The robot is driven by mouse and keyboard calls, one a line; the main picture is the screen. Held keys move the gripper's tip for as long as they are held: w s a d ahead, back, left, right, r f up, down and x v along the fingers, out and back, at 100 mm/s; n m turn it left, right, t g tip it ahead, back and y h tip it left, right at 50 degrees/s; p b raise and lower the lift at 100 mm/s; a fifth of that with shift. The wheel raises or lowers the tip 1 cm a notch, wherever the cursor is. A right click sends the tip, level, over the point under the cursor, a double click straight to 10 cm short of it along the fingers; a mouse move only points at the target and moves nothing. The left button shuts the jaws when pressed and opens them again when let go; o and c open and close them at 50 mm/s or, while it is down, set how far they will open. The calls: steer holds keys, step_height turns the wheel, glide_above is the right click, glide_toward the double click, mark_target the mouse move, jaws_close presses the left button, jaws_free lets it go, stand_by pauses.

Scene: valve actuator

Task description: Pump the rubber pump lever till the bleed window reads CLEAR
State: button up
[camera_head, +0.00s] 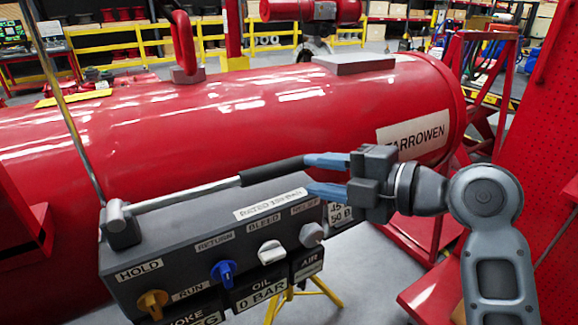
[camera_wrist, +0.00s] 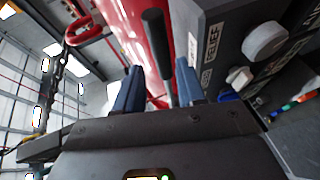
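The pump lever (camera_head: 185,192) is a metal rod with a black rubber grip (camera_head: 272,171), lying slightly raised to the right above the grey control box (camera_head: 150,250). Its pivot is at the box's left end. My gripper (camera_head: 308,173) has two blue fingers, parted and empty, at the grip's right end. In the wrist view, the black grip (camera_wrist: 158,42) appears between the parted fingers (camera_wrist: 158,88), apart from both. The BLEED label (camera_head: 263,226) is above a white knob (camera_head: 271,252). I cannot make out a window reading CLEAR or otherwise.
The box front has an orange knob (camera_head: 153,303), a blue knob (camera_head: 223,273), a grey relief knob (camera_head: 311,235) and an oil plate reading 0 BAR (camera_head: 262,293). A large red cylinder (camera_head: 230,115) is behind the lever. A red perforated panel (camera_head: 545,170) is at right.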

mark_target(286, 170)
steer(key=p+x, duration=0.1)
steer(key=x, duration=0.6)
steer(key=shift+f, duration=0.1)
jaws_close()
stand_by(0.4)
